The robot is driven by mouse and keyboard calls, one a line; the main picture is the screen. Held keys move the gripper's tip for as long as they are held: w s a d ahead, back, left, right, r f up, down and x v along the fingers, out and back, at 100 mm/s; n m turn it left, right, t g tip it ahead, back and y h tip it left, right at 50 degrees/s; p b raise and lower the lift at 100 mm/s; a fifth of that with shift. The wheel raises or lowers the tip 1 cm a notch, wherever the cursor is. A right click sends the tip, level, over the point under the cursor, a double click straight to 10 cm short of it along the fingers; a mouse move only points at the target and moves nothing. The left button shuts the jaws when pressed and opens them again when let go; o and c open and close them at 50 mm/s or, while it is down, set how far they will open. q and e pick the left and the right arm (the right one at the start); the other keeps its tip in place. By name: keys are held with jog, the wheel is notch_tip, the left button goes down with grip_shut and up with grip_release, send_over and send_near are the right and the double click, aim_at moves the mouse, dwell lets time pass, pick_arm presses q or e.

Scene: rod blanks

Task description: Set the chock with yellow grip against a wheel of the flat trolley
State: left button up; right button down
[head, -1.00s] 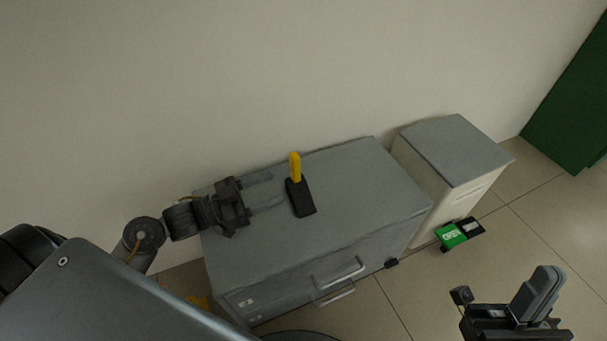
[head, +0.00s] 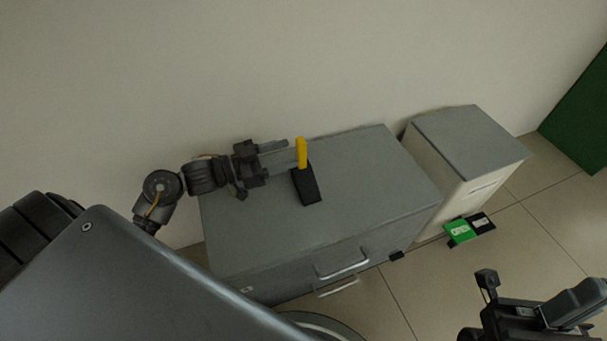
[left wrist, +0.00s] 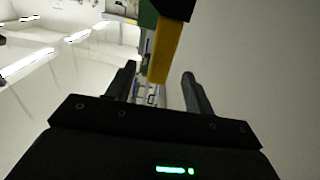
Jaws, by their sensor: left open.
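The chock (head: 307,186), a black wedge with an upright yellow grip (head: 301,153), rests on top of the grey cabinet. My left gripper (head: 280,154) is open, its fingers pointing right toward the yellow grip, with the fingertips close beside it. In the left wrist view the yellow grip (left wrist: 164,50) shows between and just beyond the two open fingers (left wrist: 158,82). My right gripper (head: 562,310) is at the lower right, away from the chock; its jaw gap is unclear. The flat trolley is not recognisable in these views.
The grey cabinet (head: 260,235) has handles on its front and stands against the wall. A white cabinet with a grey top (head: 468,140) stands to its right. A green and black sign (head: 461,231) is low beside it.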

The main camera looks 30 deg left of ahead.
aim_at(297, 153)
pick_arm(q)
jog(key=b+x, duration=0.1)
jog(key=x, duration=0.3)
jog(key=shift+a+f+b, duration=0.1)
jog(key=shift+f+b, duration=0.3)
jog(key=shift+w+d+r, duration=0.15)
jog(key=shift+w+d, duration=0.3)
jog(key=shift+c, duration=0.4)
grip_shut()
